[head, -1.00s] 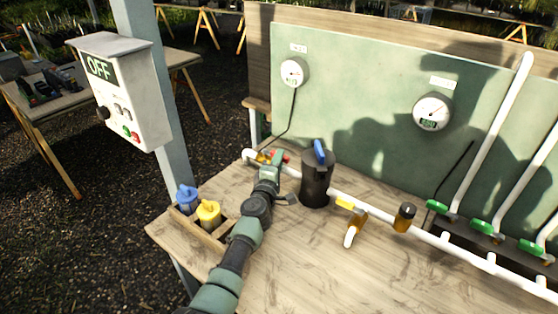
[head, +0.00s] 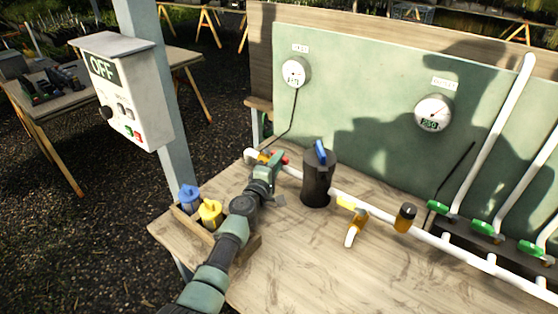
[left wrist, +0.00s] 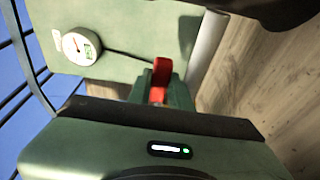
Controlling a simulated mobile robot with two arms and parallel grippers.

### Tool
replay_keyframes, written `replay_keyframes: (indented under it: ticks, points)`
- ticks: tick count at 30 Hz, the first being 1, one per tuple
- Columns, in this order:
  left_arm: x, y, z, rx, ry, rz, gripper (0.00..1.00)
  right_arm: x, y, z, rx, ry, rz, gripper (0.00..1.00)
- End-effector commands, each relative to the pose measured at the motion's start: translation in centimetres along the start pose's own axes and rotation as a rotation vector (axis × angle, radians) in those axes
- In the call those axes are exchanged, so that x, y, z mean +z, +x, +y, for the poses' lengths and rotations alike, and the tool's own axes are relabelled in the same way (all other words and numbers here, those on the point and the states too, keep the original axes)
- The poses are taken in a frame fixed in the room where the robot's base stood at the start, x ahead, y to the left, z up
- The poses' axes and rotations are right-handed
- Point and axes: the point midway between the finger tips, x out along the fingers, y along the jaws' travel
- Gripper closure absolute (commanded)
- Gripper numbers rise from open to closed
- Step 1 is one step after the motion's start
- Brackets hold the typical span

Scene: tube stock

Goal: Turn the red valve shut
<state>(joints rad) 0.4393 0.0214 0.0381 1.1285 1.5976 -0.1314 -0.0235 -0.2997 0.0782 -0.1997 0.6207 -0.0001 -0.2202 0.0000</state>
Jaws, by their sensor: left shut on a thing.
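The red valve handle (head: 285,160) shows just beyond the tip of my left gripper (head: 278,162), on the white pipe at the left end of the bench. In the left wrist view the red handle (left wrist: 160,78) stands at the fingers of my left gripper (left wrist: 160,95). The gripper is shut on it. The gripper hides much of the valve body in the head view. My right gripper is not in view.
A black filter canister (head: 317,180) with a blue handle stands just right of the valve. A yellow-handled valve (head: 352,207) and several green valves (head: 482,227) lie further right. A wooden holder with blue (head: 189,197) and yellow (head: 210,212) bottles is beside my left arm.

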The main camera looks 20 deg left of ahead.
Motion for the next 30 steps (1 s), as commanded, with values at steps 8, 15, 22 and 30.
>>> replay_keyframes:
  ticks: [8, 15, 22, 30]
  points:
    - [0.1, -0.1, -0.2, -0.003, 0.0, -0.001, 0.71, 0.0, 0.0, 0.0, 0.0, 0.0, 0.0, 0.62]
    - [0.0, -0.7, -0.1, -0.003, 0.0, 0.0, 0.71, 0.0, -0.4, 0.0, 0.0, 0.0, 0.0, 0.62]
    - [0.0, -4.5, -0.1, -0.005, 0.002, 0.0, 0.71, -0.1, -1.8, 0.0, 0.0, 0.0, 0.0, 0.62]
    - [0.1, -7.6, -0.2, -0.004, 0.0, -0.001, 0.71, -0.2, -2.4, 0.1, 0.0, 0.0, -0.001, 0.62]
